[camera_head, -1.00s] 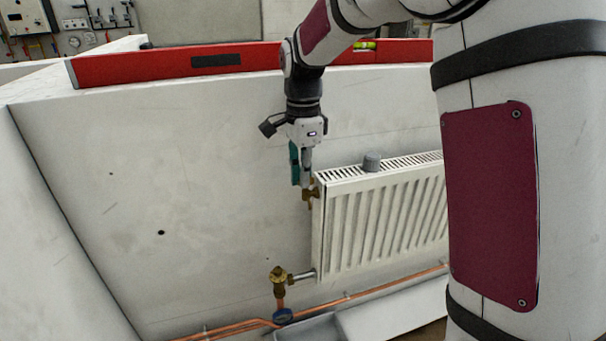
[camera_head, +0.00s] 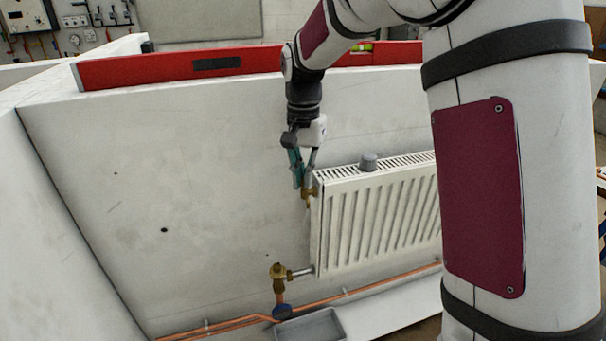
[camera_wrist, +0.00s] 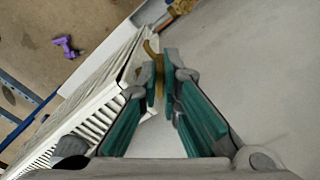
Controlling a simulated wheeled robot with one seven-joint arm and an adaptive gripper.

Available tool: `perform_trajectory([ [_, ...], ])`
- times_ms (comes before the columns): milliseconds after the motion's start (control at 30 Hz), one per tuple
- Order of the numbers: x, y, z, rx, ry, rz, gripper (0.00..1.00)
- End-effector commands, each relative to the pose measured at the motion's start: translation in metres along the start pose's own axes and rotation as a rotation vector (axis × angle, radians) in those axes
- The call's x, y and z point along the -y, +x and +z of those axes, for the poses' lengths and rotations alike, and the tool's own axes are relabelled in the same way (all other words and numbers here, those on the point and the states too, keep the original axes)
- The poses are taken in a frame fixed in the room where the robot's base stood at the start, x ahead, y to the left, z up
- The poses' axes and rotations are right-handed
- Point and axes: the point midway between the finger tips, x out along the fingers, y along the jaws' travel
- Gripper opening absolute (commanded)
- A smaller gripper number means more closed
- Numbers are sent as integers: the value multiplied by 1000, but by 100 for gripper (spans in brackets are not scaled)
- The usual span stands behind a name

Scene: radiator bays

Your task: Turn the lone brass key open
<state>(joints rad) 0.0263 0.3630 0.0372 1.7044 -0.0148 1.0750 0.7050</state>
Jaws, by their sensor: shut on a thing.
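The brass key (camera_wrist: 158,76) is between my fingertips in the wrist view. In the head view the brass fitting (camera_head: 308,194) shows at the radiator's upper left corner, and the key itself is mostly hidden by the fingers. My gripper (camera_head: 303,184) points down there, its green-sided fingers shut on the key; it also shows in the wrist view (camera_wrist: 167,86). The white radiator (camera_head: 378,215) stands right beside the gripper, against the pale wall.
A brass valve (camera_head: 278,271) sits at the radiator's lower left, above copper pipes (camera_head: 235,322) and a grey tray (camera_head: 311,326). A red level (camera_head: 180,66) lies on the wall's top. The wall left of the gripper is clear.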

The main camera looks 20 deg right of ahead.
Motion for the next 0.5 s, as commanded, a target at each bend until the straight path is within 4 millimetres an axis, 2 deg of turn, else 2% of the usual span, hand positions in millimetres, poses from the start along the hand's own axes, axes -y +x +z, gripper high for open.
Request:
perform_trajectory([
  [200,-1,-1,0,-2,-96,-1,0],
  [500,-1,-1,-1,-2,-145,-1,0],
])
